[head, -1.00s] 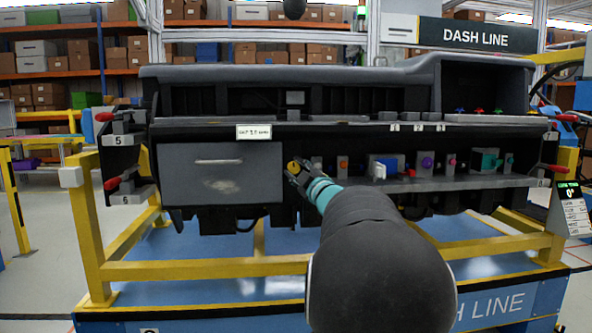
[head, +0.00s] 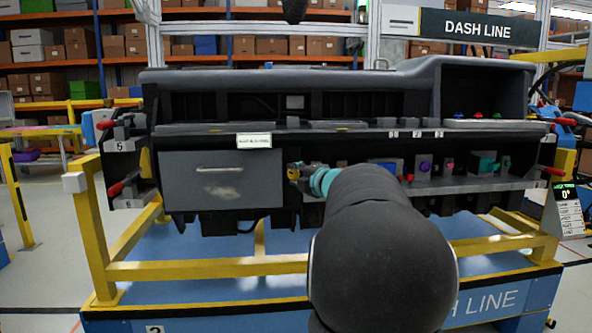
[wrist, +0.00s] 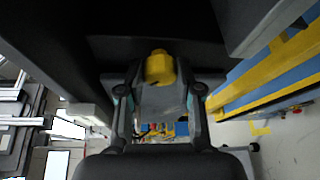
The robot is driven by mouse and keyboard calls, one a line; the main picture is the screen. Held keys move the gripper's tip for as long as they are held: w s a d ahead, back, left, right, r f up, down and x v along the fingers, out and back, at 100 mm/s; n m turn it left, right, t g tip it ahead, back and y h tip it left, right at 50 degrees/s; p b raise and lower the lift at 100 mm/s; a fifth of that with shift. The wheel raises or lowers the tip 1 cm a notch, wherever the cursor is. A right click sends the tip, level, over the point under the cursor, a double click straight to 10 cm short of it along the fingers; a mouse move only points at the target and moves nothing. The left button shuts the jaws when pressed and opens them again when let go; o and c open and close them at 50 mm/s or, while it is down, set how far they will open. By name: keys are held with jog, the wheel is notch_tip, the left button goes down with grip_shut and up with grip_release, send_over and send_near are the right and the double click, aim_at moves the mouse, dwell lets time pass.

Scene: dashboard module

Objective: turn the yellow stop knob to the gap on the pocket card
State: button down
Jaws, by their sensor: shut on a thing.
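The yellow stop knob (head: 293,173) is at the right edge of the grey drawer front, mostly hidden by my gripper in the head view. In the wrist view the yellow knob (wrist: 160,67) sits between the fingertips. My gripper (wrist: 160,82) is shut on it, with one finger on each side. A small white card (head: 254,141), which looks like the pocket card, hangs above the drawer; its print is too blurred to read now.
The grey drawer (head: 222,180) is closed, left of my gripper. Several coloured fittings, including a purple knob (head: 424,167), line the shelf to the right. A display (head: 566,193) at far right reads 0°. A yellow rail (head: 190,268) crosses in front below.

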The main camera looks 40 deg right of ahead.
jog(key=shift+n, duration=0.4)
jog(key=c, duration=0.8)
grip_release()
jog(key=shift+o, duration=0.2)
jog(key=s+a+r, duration=0.1)
jog(key=s, duration=1)
jog(key=shift+s+a+r, duration=0.3)
jog(key=shift+s+a, duration=0.1)
